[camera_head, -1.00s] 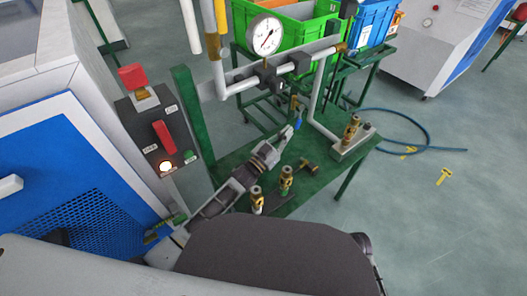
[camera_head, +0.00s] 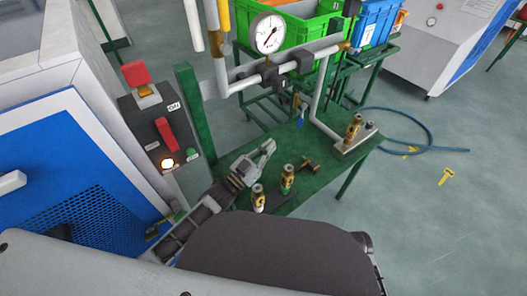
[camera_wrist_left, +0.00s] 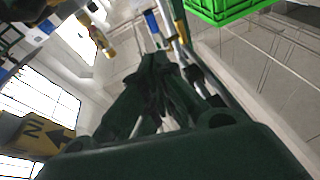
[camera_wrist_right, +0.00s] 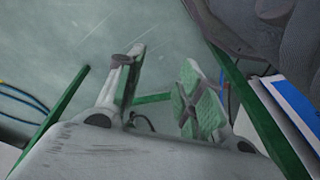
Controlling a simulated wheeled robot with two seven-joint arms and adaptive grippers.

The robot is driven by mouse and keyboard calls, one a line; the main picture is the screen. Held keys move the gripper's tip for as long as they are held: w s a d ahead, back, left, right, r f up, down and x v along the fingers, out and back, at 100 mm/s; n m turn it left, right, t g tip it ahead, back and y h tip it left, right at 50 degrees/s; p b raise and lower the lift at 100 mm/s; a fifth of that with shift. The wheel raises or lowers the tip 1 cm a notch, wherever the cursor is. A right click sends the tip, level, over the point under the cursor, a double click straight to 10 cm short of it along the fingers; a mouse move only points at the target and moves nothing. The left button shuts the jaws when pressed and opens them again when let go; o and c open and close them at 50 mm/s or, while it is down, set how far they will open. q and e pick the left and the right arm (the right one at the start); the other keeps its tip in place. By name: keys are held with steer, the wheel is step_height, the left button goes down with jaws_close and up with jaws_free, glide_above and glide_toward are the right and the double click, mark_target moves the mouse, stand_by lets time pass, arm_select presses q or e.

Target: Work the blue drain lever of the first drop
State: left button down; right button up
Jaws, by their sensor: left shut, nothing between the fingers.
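The blue drain lever (camera_head: 300,122) hangs from a small brass valve (camera_head: 303,103) on the pipework, above the green table. It is small in the head view. A blue piece (camera_wrist_left: 152,21) at the top of the left wrist view looks like the same lever. My left gripper (camera_head: 270,147) is shut and empty, below and left of the lever, with a clear gap between them. Its dark fingers also show together in the left wrist view (camera_wrist_left: 161,62). My right gripper (camera_wrist_right: 163,72) is open and empty over the floor, and is out of the head view.
A pressure gauge (camera_head: 268,33) and grey pipes stand above the green table (camera_head: 318,190). Brass fittings (camera_head: 287,180) stand beside my left gripper. A control box (camera_head: 160,130) with red switches is at left. A blue hose (camera_head: 430,140) lies on the floor at right.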

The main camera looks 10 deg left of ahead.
arm_select(q)
steer(key=shift+s+a, duration=0.7)
steer(key=shift+s, duration=0.3)
